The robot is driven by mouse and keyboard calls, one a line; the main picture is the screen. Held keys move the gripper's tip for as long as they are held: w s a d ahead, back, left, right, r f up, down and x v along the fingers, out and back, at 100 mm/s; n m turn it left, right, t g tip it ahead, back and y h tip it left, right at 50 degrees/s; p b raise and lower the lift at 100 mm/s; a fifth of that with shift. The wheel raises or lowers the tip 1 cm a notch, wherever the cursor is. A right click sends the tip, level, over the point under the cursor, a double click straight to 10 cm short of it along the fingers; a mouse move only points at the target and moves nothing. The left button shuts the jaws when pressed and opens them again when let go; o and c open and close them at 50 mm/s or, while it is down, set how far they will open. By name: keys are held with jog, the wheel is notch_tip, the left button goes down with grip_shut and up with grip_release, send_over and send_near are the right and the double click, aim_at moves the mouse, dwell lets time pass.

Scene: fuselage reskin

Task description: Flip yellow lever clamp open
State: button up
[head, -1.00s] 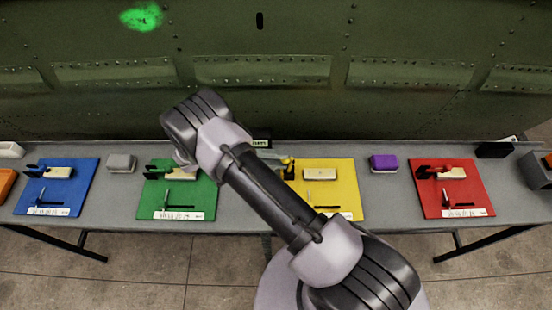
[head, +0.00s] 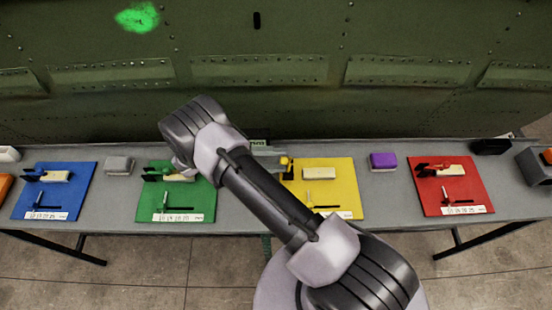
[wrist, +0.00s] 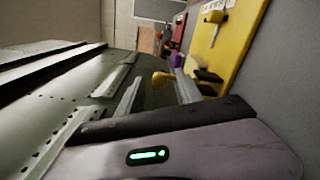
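The yellow board (head: 335,190) lies on the bench right of my arm. Its lever clamp (head: 287,162) stands at the board's left edge, with a yellow tip and dark body. In the wrist view the yellow knob (wrist: 161,78) of the clamp shows ahead, between my two grey fingers. My gripper (head: 270,156) is partly hidden behind my arm in the head view, just left of the clamp. In the wrist view my gripper (wrist: 158,88) has its fingers apart. I cannot tell whether a finger touches the knob.
Blue (head: 55,190), green (head: 150,200) and red (head: 455,185) boards with clamps lie along the bench. A purple block (head: 383,161) and a grey block (head: 118,164) sit between boards. The green riveted fuselage panel (head: 300,100) rises behind the bench.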

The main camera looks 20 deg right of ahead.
jog(key=s+r+p, duration=0.1)
jog(key=s+r, duration=0.1)
jog(key=s, duration=0.6)
jog(key=s+r+p, duration=0.2)
jog(key=s+r, duration=0.1)
jog(key=s, duration=0.5)
jog(key=shift+a, duration=0.15)
jog(key=w+a+r+m+t+y+b, duration=0.1)
jog(key=a+r+m+t+y+b, duration=0.1)
jog(key=r+t+y+b, duration=0.3)
jog(key=a+r+m+t+y+b, duration=0.2)
jog(key=r+t+y+b, duration=0.4)
jog(key=y, duration=0.8)
jog(key=shift+w+r+m+b, duration=0.35)
jog(key=shift+r+m+b, duration=0.2)
jog(key=shift+r, duration=0.5)
